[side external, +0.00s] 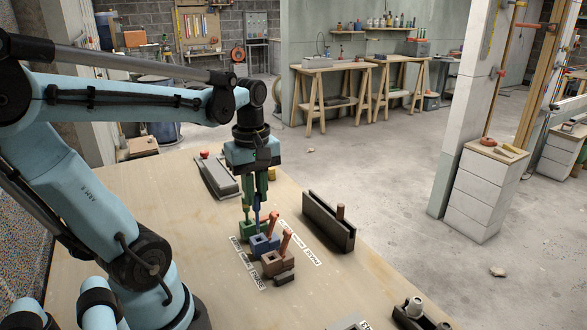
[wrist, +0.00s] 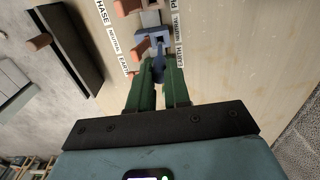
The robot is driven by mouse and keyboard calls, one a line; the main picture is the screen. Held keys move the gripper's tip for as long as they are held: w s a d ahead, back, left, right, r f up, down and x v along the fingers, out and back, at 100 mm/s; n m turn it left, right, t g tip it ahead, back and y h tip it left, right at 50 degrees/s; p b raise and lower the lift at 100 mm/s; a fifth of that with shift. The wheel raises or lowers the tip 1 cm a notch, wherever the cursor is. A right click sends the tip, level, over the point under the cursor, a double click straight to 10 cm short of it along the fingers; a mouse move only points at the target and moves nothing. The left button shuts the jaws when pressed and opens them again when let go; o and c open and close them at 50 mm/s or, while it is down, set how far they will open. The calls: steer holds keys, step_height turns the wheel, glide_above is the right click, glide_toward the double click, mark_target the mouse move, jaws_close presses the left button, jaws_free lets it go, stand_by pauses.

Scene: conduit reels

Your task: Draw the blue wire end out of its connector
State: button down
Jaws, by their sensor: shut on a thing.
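The blue connector (side external: 262,245) sits on the table between a green connector (side external: 248,229) and a brown connector (side external: 277,263). It also shows in the wrist view (wrist: 141,48), just beyond my fingertips. My gripper (side external: 257,196) points down above this row, and its green fingers are shut on the blue wire end (side external: 257,214). In the wrist view the blue wire end (wrist: 158,68) shows between the fingertips. Its lower end meets the blue connector in the picture; I cannot tell how deep it sits.
Copper-coloured posts (side external: 287,241) rise beside the connectors. White labels (side external: 257,280) lie around the row. A long dark holder (side external: 322,222) with a copper-coloured peg stands to the right. A grey block (side external: 217,178) lies behind. The table's left part is clear.

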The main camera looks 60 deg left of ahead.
steer(key=shift+r, duration=2.2)
